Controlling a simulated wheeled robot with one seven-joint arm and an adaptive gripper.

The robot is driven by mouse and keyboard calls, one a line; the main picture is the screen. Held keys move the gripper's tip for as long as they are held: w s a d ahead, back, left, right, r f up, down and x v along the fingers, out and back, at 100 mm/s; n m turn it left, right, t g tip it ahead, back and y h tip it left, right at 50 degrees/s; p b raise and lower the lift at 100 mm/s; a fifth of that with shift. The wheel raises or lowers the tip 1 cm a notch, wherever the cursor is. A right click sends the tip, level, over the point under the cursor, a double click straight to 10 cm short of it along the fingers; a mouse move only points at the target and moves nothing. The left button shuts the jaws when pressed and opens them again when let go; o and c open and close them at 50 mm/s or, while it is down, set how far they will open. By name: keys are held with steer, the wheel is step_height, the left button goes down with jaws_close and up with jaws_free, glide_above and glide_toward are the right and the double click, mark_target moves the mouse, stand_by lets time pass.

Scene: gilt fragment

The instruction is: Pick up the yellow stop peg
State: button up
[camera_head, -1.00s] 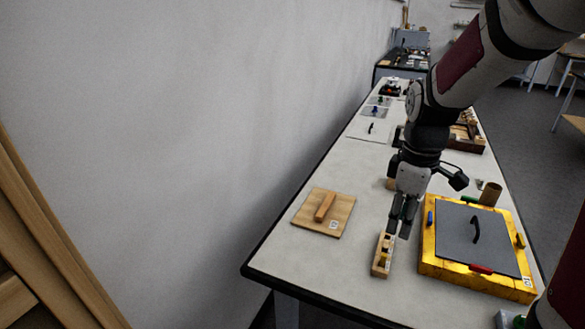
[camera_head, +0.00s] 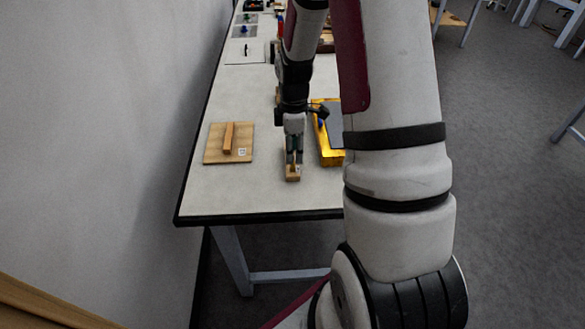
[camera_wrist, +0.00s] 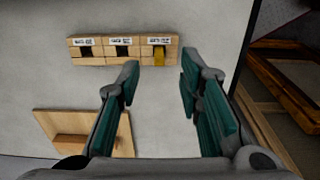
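In the wrist view, the yellow stop peg (camera_wrist: 159,59) sits in the right-hand slot of a wooden block (camera_wrist: 88,61) with several white labels; the other two slots look dark. My gripper (camera_wrist: 160,70) is open and empty. In that view the peg lies between the lines of the two fingers, just past their tips. In the head view my gripper (camera_head: 293,158) points down over the wooden block (camera_head: 292,178), and the peg is too small to make out there. I cannot tell how high the fingertips are above the peg.
A flat wooden board with a bar handle (camera_head: 215,155) lies left of the block. The table's near edge (camera_head: 260,217) is a short way in front of the block.

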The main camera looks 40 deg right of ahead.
mark_target(293, 169)
steer(key=shift+w+f+p, duration=0.15)
steer(key=shift+f+p, duration=0.25)
steer(key=shift+f, duration=2.3)
jaws_close()
